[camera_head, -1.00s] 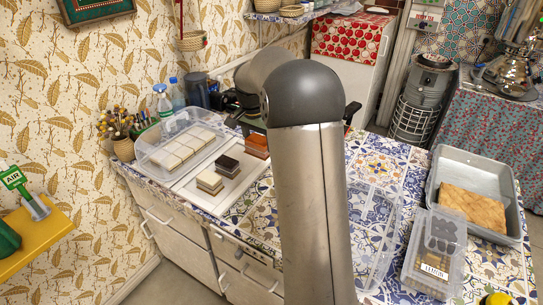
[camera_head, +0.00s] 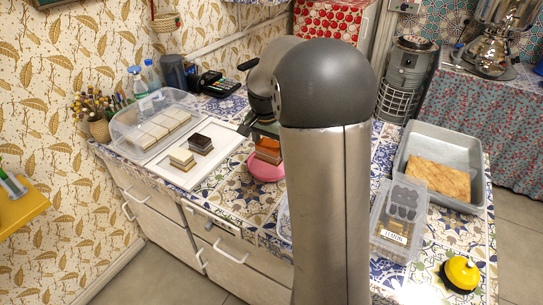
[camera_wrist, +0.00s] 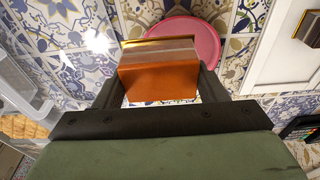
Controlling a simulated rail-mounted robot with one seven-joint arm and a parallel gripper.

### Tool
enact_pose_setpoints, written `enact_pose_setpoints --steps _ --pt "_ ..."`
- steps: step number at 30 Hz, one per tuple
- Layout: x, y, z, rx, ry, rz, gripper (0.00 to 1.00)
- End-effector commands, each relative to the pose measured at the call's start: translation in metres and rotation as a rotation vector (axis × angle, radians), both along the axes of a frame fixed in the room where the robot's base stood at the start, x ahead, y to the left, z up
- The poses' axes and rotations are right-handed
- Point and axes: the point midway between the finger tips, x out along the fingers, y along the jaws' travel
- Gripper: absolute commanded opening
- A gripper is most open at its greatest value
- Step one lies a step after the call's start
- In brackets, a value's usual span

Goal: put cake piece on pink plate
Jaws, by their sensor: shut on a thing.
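The cake piece (camera_wrist: 158,82), a block with an orange-brown face and paler layers, is between the fingers of my gripper (camera_wrist: 160,72) in the wrist view. The gripper is shut on it. The pink plate (camera_wrist: 196,36) lies just beyond the cake piece there, partly hidden by it. In the head view the cake piece (camera_head: 267,149) shows over the far part of the pink plate (camera_head: 264,170), whose right side is hidden by my arm. I cannot tell whether the cake piece touches the plate.
Left of the plate, a white tray (camera_head: 179,180) holds a cream cake piece (camera_head: 182,159) and a dark brown one (camera_head: 200,144). A clear box (camera_head: 148,117) of pale pieces stands behind it. At right are a lidded container (camera_head: 399,220), a grey pan (camera_head: 408,145) and a yellow bell (camera_head: 461,273).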

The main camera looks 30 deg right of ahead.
Motion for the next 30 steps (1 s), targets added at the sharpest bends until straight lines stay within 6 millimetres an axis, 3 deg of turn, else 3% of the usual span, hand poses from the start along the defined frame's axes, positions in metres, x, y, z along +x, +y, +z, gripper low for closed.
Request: enact_pose_setpoints --steps 3,11,17,24,30 --pt "0.024 -0.012 -0.02 0.002 0.005 -0.001 0.41" --pt "0.052 -0.024 -0.055 -0.001 -0.001 0.0 0.41" --pt "0.059 -0.028 -0.066 -0.001 0.001 0.0 0.41" --pt "0.059 -0.028 -0.097 0.001 0.001 0.0 0.41" --pt "0.059 -0.028 -0.097 0.0 -0.001 0.0 0.41"
